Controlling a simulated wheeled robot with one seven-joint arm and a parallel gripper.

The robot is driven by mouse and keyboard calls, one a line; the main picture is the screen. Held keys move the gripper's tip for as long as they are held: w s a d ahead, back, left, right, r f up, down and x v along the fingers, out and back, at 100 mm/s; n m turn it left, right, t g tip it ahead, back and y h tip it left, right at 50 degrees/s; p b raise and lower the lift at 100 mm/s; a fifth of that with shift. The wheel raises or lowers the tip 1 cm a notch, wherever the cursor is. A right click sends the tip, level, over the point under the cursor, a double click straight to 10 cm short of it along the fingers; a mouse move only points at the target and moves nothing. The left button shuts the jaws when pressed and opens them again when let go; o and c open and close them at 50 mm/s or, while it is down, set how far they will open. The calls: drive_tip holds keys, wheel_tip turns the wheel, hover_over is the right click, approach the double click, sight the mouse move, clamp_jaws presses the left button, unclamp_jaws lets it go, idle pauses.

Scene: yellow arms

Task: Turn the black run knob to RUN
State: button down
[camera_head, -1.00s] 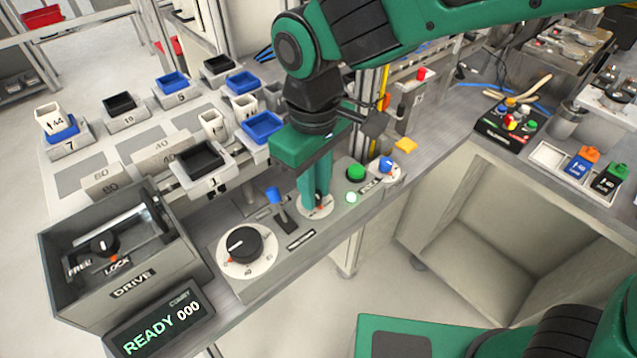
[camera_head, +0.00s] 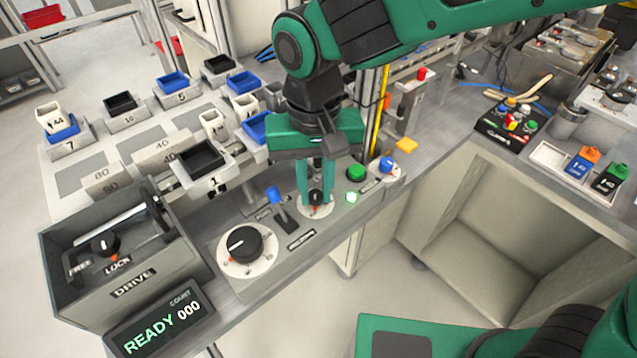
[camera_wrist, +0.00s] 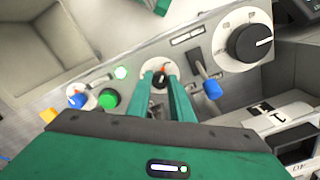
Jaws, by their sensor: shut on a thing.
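The black run knob (camera_head: 317,196) sits on a round white dial on the sloped control panel, with an orange-red mark on the dial. My gripper (camera_head: 316,190) points down over it, its two green fingers on either side of the knob and shut on it. In the wrist view the knob (camera_wrist: 160,80) shows between the fingertips (camera_wrist: 160,77), with a red mark beside it. The dial's lettering is too small to read.
A blue-tipped lever (camera_head: 275,197) and a large black dial (camera_head: 243,244) stand left of the knob. A lit green lamp (camera_head: 352,197), a green button (camera_head: 356,173) and a blue knob (camera_head: 387,163) stand to the right. A display (camera_head: 160,318) reads READY 000.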

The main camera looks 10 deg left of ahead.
sight(316, 192)
drive_tip(key=shift+w+r+m, duration=0.1)
drive_tip(key=shift+w+m, duration=0.1)
drive_tip(key=shift+m, duration=0.1)
drive_tip(key=c, duration=1.6)
unclamp_jaws()
drive_tip(key=shift+o, duration=0.2)
drive_tip(key=shift+s, duration=0.1)
wheel_tip(316, 192, up, 11)
drive_tip(key=shift+f, duration=0.2)
